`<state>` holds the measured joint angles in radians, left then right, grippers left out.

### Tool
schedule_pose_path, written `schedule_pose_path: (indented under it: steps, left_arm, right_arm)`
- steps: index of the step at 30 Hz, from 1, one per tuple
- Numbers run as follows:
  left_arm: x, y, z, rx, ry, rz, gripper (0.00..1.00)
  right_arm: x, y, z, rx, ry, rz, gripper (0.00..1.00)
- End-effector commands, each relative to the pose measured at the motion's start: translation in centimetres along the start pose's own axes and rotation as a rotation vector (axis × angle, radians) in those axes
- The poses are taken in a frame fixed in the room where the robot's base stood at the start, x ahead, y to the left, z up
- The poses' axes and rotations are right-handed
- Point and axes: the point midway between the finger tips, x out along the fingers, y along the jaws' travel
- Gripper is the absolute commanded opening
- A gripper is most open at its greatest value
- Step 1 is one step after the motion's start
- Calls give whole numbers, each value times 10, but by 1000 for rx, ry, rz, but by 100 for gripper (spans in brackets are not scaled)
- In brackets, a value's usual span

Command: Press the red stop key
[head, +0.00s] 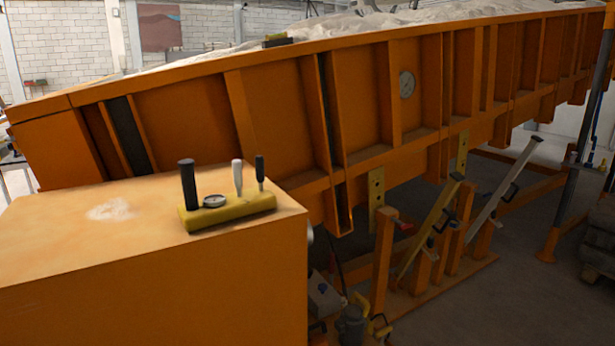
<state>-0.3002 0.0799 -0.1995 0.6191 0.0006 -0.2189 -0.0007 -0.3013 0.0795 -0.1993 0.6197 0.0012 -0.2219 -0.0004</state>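No red stop key can be made out in the head view. A yellow control block (232,211) sits on top of the orange cabinet (150,275) at the lower left. It carries a thick black upright handle (188,183), a low round grey dial or knob (214,201), a white lever (238,177) and a thin black lever (260,172). The sides of the block facing away are hidden. Neither of my grippers is in view.
The large orange sandbed (285,105) fills the middle, filled with pale sand (370,24), and slopes up to the right. A round gauge (407,85) is on its side. Orange posts and slanted braces (430,230) stand below.

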Motion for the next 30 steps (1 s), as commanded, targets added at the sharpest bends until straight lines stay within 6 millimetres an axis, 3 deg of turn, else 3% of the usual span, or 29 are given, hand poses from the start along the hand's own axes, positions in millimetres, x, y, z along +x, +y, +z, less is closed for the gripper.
schedule_pose_path:
  steps: [5, 19, 30]
  left_arm:
    - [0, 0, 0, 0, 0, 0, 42]
    - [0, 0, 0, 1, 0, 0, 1]
    - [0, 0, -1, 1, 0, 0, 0]
  right_arm:
    - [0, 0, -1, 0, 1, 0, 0]
    - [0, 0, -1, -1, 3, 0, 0]
    - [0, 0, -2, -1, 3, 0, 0]
